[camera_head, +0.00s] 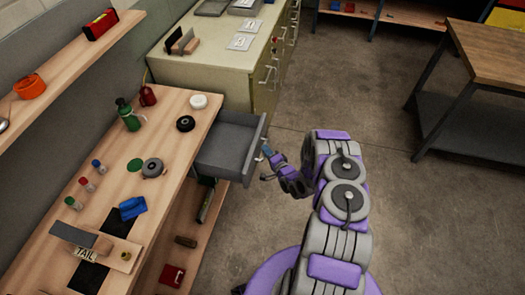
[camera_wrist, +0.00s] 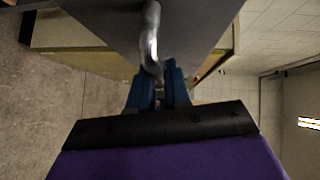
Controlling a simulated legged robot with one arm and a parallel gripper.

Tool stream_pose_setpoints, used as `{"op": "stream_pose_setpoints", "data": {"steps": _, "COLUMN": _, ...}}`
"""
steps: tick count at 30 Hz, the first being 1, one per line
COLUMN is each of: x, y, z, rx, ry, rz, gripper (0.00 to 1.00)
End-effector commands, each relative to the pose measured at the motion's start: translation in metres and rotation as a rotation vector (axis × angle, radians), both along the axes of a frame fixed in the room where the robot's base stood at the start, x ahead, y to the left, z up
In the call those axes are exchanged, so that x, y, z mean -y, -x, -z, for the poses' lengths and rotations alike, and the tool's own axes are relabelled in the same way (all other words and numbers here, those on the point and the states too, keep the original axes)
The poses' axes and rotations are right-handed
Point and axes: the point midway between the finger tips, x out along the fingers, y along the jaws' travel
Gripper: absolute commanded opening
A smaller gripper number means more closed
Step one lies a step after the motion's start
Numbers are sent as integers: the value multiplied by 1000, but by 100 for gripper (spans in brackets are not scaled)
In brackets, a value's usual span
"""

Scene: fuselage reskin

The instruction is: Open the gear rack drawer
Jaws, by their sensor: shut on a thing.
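The grey drawer (camera_head: 230,150) sticks out from the right side of the wooden workbench, pulled open, and its inside looks empty. Its front panel also fills the top of the wrist view (camera_wrist: 190,20). A curved metal handle (camera_wrist: 150,40) is on that front panel. My gripper (camera_wrist: 160,92) has blue fingers closed around the lower end of the handle. In the head view my gripper (camera_head: 268,153) is at the drawer front, on its right side, with my purple and grey arm reaching in from the lower right.
The wooden workbench (camera_head: 170,103) holds a green bottle (camera_head: 128,114), black and white rolls, and small bottles. A beige cabinet (camera_head: 210,62) with handles stands behind the drawer. A wooden table (camera_head: 490,55) is at the upper right. The floor (camera_head: 350,95) between is clear.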

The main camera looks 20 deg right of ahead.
Motion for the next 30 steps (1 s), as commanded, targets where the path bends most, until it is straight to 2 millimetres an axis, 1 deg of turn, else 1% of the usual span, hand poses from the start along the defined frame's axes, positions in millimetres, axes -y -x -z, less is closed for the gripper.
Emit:
{"op": "stream_pose_setpoints", "data": {"steps": 1, "x": 1, "y": 3, "z": 3, "rx": -8, "ry": -1, "rz": 2, "gripper": 0}}
{"op": "stream_pose_setpoints", "data": {"steps": 14, "x": 4, "y": 4, "z": 4, "rx": -9, "ry": -5, "rz": -2, "gripper": 0}}
{"op": "stream_pose_setpoints", "data": {"steps": 15, "x": 4, "y": 4, "z": 5, "rx": -9, "ry": -5, "rz": -2, "gripper": 21}}
{"op": "stream_pose_setpoints", "data": {"steps": 20, "x": 4, "y": 4, "z": 3, "rx": -6, "ry": -5, "rz": -2, "gripper": 36}}
{"op": "stream_pose_setpoints", "data": {"steps": 21, "x": 4, "y": 4, "z": 2, "rx": -5, "ry": -5, "rz": -2, "gripper": 38}}
{"op": "stream_pose_setpoints", "data": {"steps": 27, "x": 4, "y": 4, "z": 1, "rx": -2, "ry": -3, "rz": -1, "gripper": 38}}
{"op": "stream_pose_setpoints", "data": {"steps": 30, "x": 5, "y": 8, "z": 0, "rx": -2, "ry": -3, "rz": 0, "gripper": 38}}
